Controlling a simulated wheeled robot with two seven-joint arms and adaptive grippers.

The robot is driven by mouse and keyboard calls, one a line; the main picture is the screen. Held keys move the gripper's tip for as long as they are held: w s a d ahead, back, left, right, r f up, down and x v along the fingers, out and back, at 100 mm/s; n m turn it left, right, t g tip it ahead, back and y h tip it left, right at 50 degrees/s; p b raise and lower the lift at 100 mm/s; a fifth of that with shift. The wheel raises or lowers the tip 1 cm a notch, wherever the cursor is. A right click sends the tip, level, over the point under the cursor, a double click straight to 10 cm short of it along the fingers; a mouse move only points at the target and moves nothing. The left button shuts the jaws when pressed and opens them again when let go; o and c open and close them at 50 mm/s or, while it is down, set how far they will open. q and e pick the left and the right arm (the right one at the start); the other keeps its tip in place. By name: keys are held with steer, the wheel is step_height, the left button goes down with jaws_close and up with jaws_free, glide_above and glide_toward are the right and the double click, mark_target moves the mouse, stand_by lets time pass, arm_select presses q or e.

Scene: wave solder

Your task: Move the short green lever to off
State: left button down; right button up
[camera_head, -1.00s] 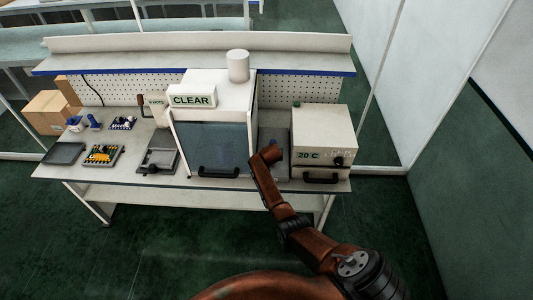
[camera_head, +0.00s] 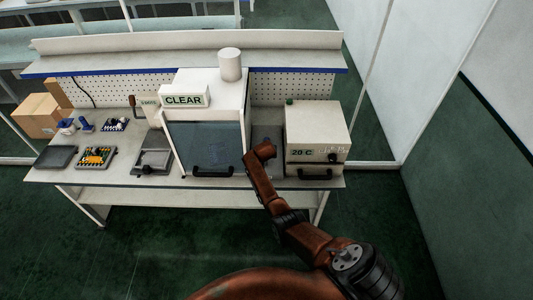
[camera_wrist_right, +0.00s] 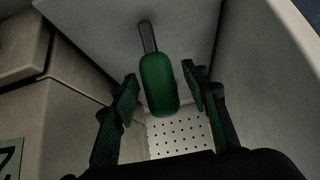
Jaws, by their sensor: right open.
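The short green lever (camera_wrist_right: 159,84) shows in the right wrist view, a rounded green grip on a thin grey stem that runs up to a pale panel. My right gripper (camera_wrist_right: 160,84) is open, with one finger on each side of the green grip and a gap visible on both sides. In the head view my right arm reaches between the white cabinet with the blue window (camera_head: 208,147) and the smaller white box (camera_head: 317,132). There the arm hides the lever and the fingertips. My left gripper is not in view.
The cabinet bears a CLEAR sign (camera_head: 184,100), and the box reads 20 C. Trays and small parts lie on the left of the bench (camera_head: 118,172). A pegboard (camera_head: 290,88) stands behind. A cardboard box (camera_head: 36,116) is at the far left.

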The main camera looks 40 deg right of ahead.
steer(key=v, duration=1.2)
stand_by(0.4)
